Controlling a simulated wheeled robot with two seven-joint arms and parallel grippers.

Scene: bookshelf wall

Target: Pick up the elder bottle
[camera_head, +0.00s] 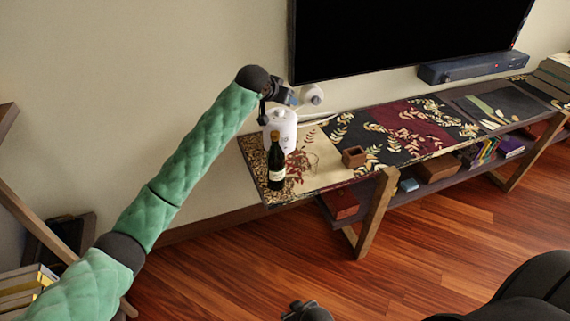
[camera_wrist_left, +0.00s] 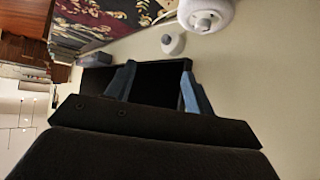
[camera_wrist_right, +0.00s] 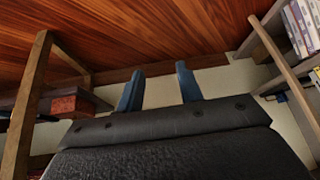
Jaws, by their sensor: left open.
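A dark bottle with a pale label (camera_head: 276,172), the only bottle of this kind in view, stands upright on the left end of the shelf top. My left gripper (camera_head: 289,97), at the end of the green arm, is above and behind the bottle, not touching it. In the left wrist view its blue fingers (camera_wrist_left: 158,88) are apart with nothing between them; the bottle is not seen there. My right gripper (camera_head: 305,312) is low at the bottom edge of the head view, far from the bottle. In the right wrist view its fingers (camera_wrist_right: 160,88) are apart and empty, over the floor.
A small brown box (camera_head: 354,157) sits to the right on the patterned top. A large black screen (camera_head: 400,35) hangs at the wall, its left edge close to my left gripper.

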